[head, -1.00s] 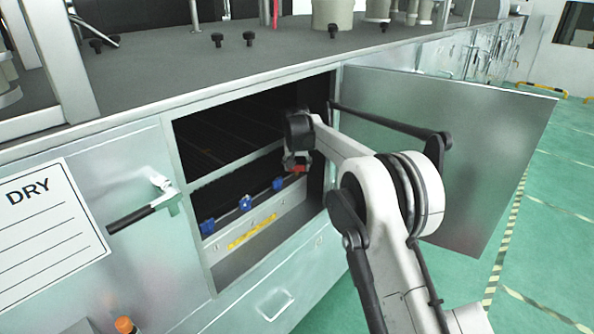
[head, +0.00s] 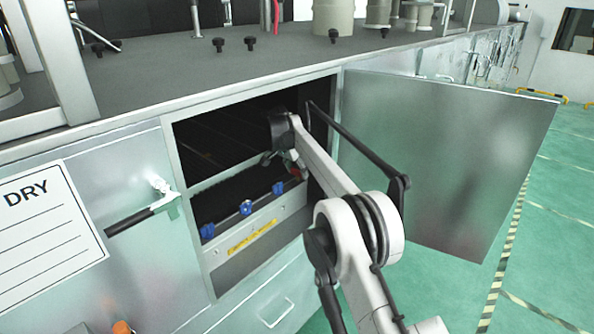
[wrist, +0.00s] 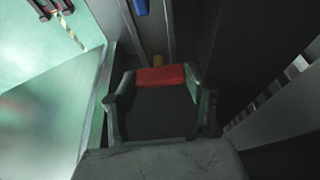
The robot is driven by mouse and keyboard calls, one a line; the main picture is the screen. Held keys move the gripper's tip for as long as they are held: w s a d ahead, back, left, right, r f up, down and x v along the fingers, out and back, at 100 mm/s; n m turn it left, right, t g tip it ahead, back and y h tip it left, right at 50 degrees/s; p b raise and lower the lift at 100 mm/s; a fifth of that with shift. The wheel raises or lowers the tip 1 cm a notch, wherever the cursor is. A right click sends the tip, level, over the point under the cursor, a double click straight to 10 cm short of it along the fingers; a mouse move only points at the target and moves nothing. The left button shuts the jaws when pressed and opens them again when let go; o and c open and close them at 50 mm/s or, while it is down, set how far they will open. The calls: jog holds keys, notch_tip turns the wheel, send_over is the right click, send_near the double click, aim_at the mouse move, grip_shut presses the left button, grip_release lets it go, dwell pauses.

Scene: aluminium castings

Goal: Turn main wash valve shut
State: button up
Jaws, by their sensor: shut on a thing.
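A red valve handle (wrist: 160,76) lies between my fingertips in the wrist view. My gripper (wrist: 158,88) is shut on it, with one finger at each side. A brass-coloured part (wrist: 158,60) shows just beyond the handle. In the head view a small red patch of the handle (head: 299,176) shows at the right end of the valve row, beside my gripper (head: 285,165). My wrist and the dark interior hide most of the handle there, and I cannot read its exact angle.
Three blue valve handles (head: 246,208) line the panel to the left, above a yellow label (head: 252,236). The open cabinet door (head: 450,150) stands right of my arm. The opening's frame (head: 190,215) is close around it. Green floor (head: 560,220) is clear.

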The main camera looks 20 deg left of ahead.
dwell(0.5)
jog(key=o, duration=1.2)
jog(key=shift+c, duration=0.2)
jog(key=shift+s+r, duration=0.15)
jog(key=shift+r, duration=0.3)
jog(key=v, duration=0.4)
jog(key=shift+s+a+r, duration=0.15)
jog(key=shift+r, duration=0.1)
jog(key=s+a, duration=0.1)
jog(key=s, duration=0.2)
jog(key=s+a, duration=0.2)
jog(key=s, duration=0.2)
jog(key=s+a, duration=0.1)
jog(key=s, duration=0.3)
jog(key=shift+a+f, duration=0.2)
